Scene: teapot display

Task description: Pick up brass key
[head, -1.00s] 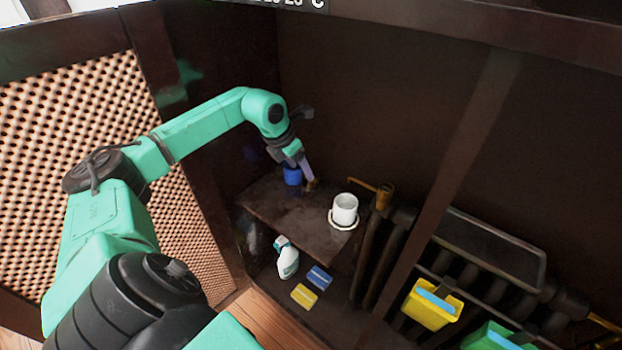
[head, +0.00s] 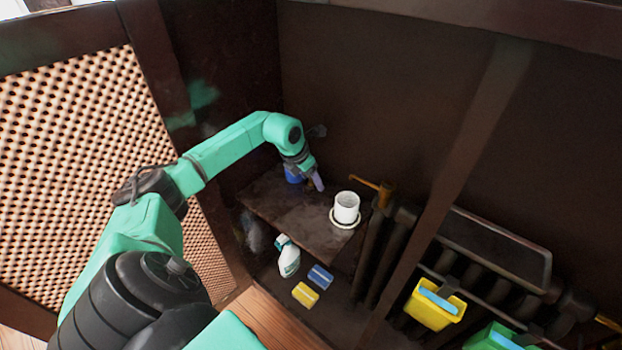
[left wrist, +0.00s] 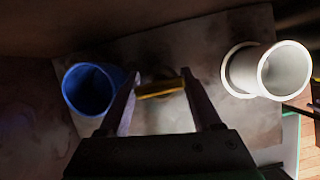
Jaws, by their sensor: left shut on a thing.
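My left gripper (head: 318,184) is above the dark shelf, between a blue cup and a white cup. In the left wrist view its two fingers (left wrist: 160,84) are shut on a brass-coloured piece, the brass key (left wrist: 160,89), which lies across between the fingertips. The fingers stay apart by the key's width. The key's far end and its height over the shelf are hard to judge. In the head view the key cannot be made out. My right gripper is in neither view.
The blue cup (left wrist: 88,88) stands close left of the fingers. The white cup (head: 346,206) on a saucer stands to the right on the shelf (head: 290,215). A spray bottle (head: 288,258), sponges and a radiator with a yellow bucket (head: 433,306) are lower.

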